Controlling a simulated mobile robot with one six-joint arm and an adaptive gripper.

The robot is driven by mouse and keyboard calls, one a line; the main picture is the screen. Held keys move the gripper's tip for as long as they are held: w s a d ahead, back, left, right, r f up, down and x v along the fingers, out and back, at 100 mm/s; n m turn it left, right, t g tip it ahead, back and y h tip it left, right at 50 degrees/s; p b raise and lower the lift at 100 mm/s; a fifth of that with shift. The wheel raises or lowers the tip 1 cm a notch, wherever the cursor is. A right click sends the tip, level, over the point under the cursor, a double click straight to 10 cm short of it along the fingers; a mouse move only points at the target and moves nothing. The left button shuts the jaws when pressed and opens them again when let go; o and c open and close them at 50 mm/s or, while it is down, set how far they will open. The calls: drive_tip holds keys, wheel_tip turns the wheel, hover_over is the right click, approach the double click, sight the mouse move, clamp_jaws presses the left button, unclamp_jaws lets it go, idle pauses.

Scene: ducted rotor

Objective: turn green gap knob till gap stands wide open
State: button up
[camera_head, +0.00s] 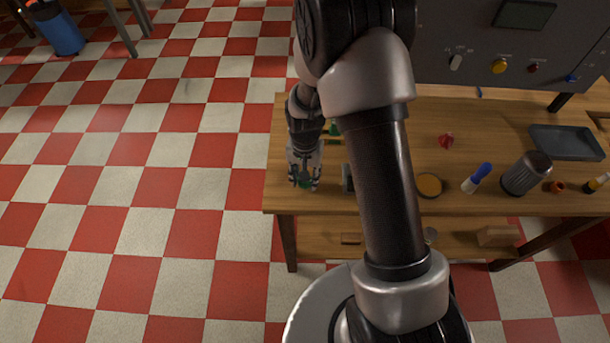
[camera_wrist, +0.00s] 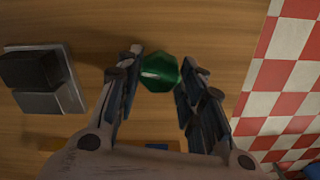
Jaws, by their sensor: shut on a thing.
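A green faceted knob (camera_wrist: 159,72) shows between the fingertips of my gripper (camera_wrist: 158,78) in the wrist view, over the wooden table. My gripper is shut on it. In the head view my gripper (camera_head: 303,178) points down near the table's left end, with a little green (camera_head: 303,185) showing at its fingertips. Another green piece (camera_head: 333,128) shows just behind the gripper, partly hidden by my arm. I cannot make out the gap or how wide it stands.
A dark block on a grey base (camera_wrist: 45,80) is left of the fingers. The table (camera_head: 287,190) ends close by, over checkered floor. A yellow disc (camera_head: 429,185), red piece (camera_head: 446,141), blue-capped bottle (camera_head: 476,179), ribbed jar (camera_head: 527,173) and grey tray (camera_head: 567,143) stand right.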

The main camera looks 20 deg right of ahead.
drive_tip(key=o, duration=1.1)
drive_tip(key=shift+c, duration=0.2)
drive_tip(key=shift+r, duration=0.1)
wheel_tip(320, 180, up, 12)
drive_tip(key=s+r+n+t, duration=0.25)
drive_tip(key=s+r, duration=0.55)
drive_tip(key=r, duration=0.6)
drive_tip(key=s+r+n+t, duration=0.2)
drive_tip(key=s+r, duration=0.3)
drive_tip(key=s, duration=0.8)
drive_tip(key=shift+s+r+n, duration=0.2)
drive_tip(key=shift+s+n, duration=0.15)
drive_tip(key=shift+n, duration=0.5)
